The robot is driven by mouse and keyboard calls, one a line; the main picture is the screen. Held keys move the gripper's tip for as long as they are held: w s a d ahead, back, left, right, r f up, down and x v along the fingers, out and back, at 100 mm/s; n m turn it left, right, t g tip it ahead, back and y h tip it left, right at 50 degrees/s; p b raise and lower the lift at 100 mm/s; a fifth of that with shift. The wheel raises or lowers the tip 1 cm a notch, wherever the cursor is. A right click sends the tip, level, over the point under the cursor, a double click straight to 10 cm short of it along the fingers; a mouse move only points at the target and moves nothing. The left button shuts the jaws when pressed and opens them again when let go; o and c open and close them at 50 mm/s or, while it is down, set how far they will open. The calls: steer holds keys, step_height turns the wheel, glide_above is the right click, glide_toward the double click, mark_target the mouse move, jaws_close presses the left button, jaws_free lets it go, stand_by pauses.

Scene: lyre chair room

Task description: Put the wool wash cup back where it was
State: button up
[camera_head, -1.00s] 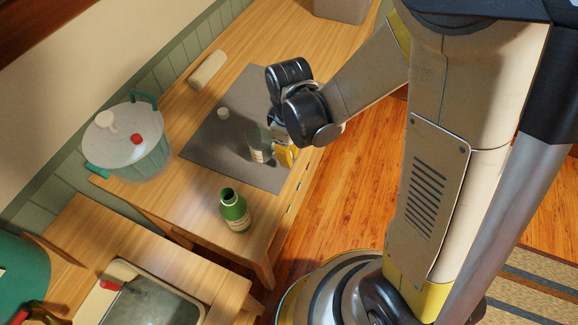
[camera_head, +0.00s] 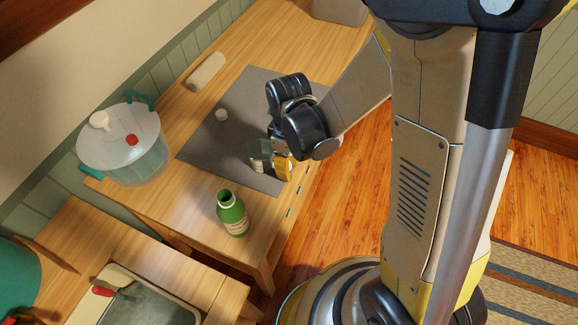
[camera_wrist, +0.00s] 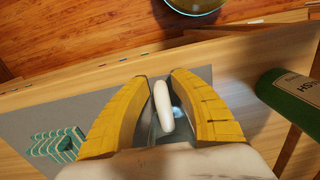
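The wool wash cup appears to be the clear cup (camera_head: 261,160) with a pale patch, low over the grey mat near the table's front edge. Its white handle (camera_wrist: 163,106) stands between the yellow fingers of my gripper (camera_wrist: 161,80) in the wrist view. My gripper (camera_head: 283,166) seems shut on this handle, with the clear body partly hidden below. I cannot tell whether the cup touches the mat. The green bottle (camera_head: 233,215), with a label ending in "SH" in the wrist view (camera_wrist: 294,98), stands upright on bare wood nearer the table's end.
A basin (camera_head: 150,302) is at lower left.

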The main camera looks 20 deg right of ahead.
step_height(320, 180, up, 11)
steer(key=p, duration=0.5)
steer(key=shift+w+r, duration=0.15)
steer(key=shift+r, duration=0.05)
steer(key=shift+d+r, duration=0.1)
steer(key=shift+r, duration=0.65)
steer(key=s+d+r+m+t, duration=0.3)
steer(key=r+m, duration=0.2)
steer(key=r, duration=0.1)
steer(key=s+d+r+m+t, duration=0.3)
steer(key=d+r+m+t, duration=0.1)
steer(key=r, duration=0.3)
steer(key=shift+r+m+t, duration=0.25)
steer(key=shift+m+t, duration=0.05)
steer(key=shift+m, duration=0.2)
